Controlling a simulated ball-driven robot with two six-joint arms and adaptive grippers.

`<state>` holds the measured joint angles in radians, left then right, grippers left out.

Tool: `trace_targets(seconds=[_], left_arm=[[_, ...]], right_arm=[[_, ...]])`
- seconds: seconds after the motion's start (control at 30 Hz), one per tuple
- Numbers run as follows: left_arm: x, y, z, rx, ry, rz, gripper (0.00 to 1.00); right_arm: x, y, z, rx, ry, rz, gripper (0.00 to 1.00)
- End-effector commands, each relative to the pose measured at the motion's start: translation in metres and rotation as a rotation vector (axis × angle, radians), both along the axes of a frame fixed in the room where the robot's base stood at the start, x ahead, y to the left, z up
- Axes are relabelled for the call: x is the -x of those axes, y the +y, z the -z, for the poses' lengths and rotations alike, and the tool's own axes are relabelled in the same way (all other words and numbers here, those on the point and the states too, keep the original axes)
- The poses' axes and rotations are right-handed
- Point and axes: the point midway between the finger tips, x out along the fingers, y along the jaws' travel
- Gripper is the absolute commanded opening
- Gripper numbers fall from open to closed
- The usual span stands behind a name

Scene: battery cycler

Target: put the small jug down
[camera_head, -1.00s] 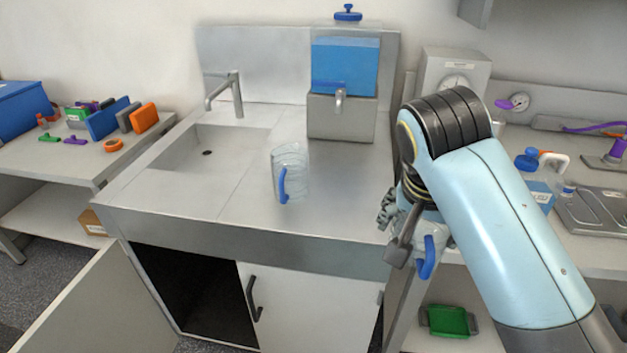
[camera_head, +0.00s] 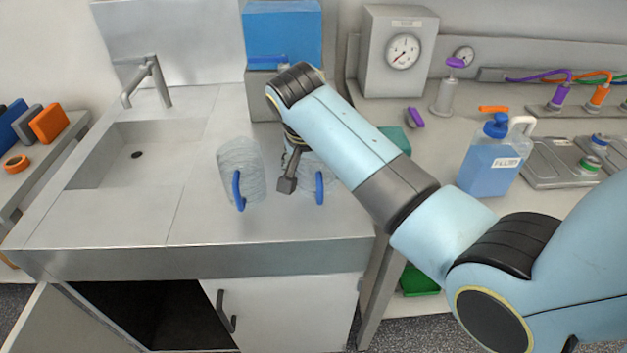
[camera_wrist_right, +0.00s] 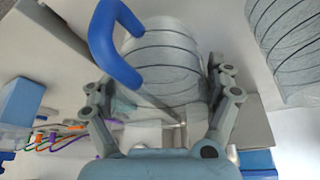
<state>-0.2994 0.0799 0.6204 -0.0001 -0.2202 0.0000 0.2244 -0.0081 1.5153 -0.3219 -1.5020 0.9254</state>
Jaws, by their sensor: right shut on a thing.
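The small jug, clear with dark rings and a blue handle (camera_head: 320,188), is in my right gripper (camera_head: 290,172), over the right part of the steel counter. My arm hides part of it. In the right wrist view the fingers are shut around the ringed body (camera_wrist_right: 165,50), with the handle to the left. I cannot tell whether its base touches the counter. A second clear jug (camera_head: 241,165) with a blue handle stands upright just to its left; its ringed side shows in the wrist view (camera_wrist_right: 290,45). My left gripper is not in view.
The sink basin (camera_head: 140,150) and tap (camera_head: 150,80) are left of the jugs. A blue-filled tank (camera_head: 283,38) stands behind. A blue-filled canister (camera_head: 490,160) and a dial box (camera_head: 400,55) are on the right bench. The counter (camera_head: 130,215) is clear at front left.

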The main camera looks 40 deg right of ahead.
Motion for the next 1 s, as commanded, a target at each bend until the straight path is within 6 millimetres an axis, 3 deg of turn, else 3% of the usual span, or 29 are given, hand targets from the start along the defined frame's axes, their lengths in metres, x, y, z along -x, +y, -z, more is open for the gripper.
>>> trace_targets(seconds=[0.33,0.7,0.73,0.83,1.0], left_arm=[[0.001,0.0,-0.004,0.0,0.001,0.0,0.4],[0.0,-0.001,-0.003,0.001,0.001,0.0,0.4],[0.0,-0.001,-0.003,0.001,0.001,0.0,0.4],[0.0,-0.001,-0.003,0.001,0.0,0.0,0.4],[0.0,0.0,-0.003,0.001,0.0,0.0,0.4]], right_arm=[[-0.004,-0.001,0.039,0.0,0.002,-0.001,0.51],[-0.004,-0.001,0.045,0.0,0.0,0.0,0.51],[-0.004,0.0,0.045,0.0,0.0,0.0,0.87],[-0.004,0.0,0.045,0.0,0.0,0.0,1.0],[-0.004,0.0,0.045,0.0,0.0,0.0,1.0]])
